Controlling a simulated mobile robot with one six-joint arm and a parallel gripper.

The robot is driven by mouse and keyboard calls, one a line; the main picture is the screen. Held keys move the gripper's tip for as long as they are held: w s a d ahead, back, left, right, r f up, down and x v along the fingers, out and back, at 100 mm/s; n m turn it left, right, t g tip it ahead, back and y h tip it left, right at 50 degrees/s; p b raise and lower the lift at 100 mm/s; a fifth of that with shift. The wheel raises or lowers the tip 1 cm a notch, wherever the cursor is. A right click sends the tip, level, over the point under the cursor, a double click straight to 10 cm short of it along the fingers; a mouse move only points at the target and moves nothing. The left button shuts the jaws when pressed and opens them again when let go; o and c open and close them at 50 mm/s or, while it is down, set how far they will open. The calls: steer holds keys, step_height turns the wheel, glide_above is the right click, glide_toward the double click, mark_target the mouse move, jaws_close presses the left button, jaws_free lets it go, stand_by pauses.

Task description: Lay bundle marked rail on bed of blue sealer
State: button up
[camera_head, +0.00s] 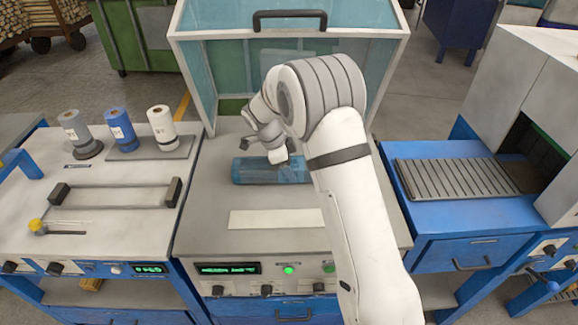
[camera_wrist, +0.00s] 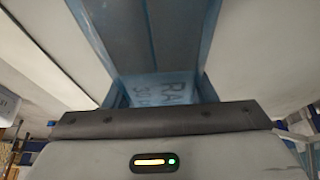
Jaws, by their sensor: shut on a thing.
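The bundle (camera_head: 252,172) is a long block in translucent blue wrap, lying crosswise at the middle station in the head view. In the wrist view the bundle (camera_wrist: 130,40) runs away from my gripper, with a pale label whose visible letters begin "RA"; the rest is hidden. My gripper (camera_head: 277,158) is shut on the bundle from above; my arm hides its right end. The sealer's grey bed (camera_head: 205,205) is under the bundle in the head view. I cannot tell whether the bundle touches it.
A raised clear hood (camera_head: 198,80) with a dark handle stands behind the bed. A pale strip (camera_head: 270,219) lies in front of the bundle. Spools (camera_head: 120,130) and a frame are on the left bench. A ribbed conveyor (camera_head: 460,178) leads into a machine at right.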

steer(key=shift+f, duration=0.1)
steer(key=o, duration=1.3)
steer(key=shift+o, duration=0.2)
steer(key=b+v, duration=0.2)
steer(key=v, duration=1)
steer(key=shift+s+r, duration=0.1)
steer(key=shift+r, duration=0.2)
steer(key=s+d+r+n+y, duration=0.2)
steer(key=s+d+r+n, duration=0.3)
steer(key=s+d, duration=0.2)
steer(key=s+d+n+t+y, duration=0.1)
steer(key=s+d+n, duration=0.2)
steer(key=s, duration=0.5)
steer(key=s+d+f+n+t, duration=0.1)
steer(key=s+d+n, duration=0.2)
steer(key=s+n, duration=0.2)
steer(key=s+d+n+y, duration=0.1)
steer(key=s+d+n, duration=0.3)
steer(key=s, duration=0.7)
steer(key=shift+s+f+n+t+y, duration=0.2)
steer(key=shift+s+n+t+y, duration=0.1)
steer(key=shift+n+t, duration=0.15)
